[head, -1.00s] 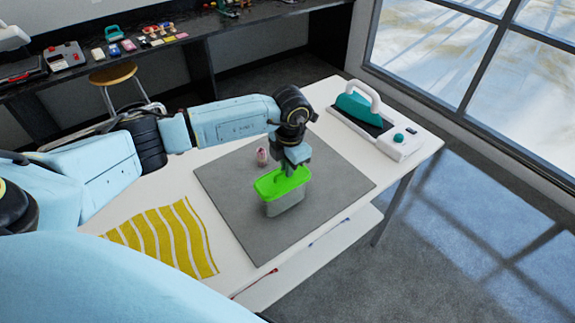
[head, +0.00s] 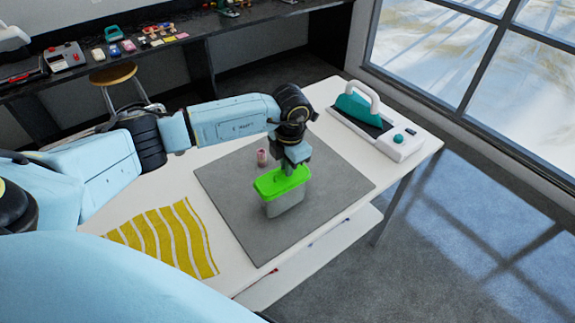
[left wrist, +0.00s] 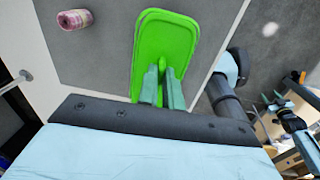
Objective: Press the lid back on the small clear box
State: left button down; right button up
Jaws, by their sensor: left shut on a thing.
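The small clear box (head: 285,206) stands upright on the grey mat, with its green lid (head: 283,182) over its top. My left gripper (head: 290,168) points down from above and is shut on the lid's raised handle. The left wrist view shows the lid (left wrist: 167,40) from above, with my two fingers (left wrist: 161,82) on the handle near its middle. A second green edge shows along the lid's left side there. I cannot tell whether the lid sits fully down on the rim. My right gripper is not clearly seen.
The grey mat (head: 235,205) lies on a white table. A small pinkish cylinder (head: 262,157) stands behind the box and shows in the left wrist view (left wrist: 74,19). A yellow striped cloth (head: 165,238) lies left; a teal-and-white device (head: 372,115) stands back right. The mat's front is clear.

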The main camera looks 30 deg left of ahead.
pick_arm(q)
jog(key=shift+r+p, duration=1.25)
jog(key=shift+r, duration=0.85)
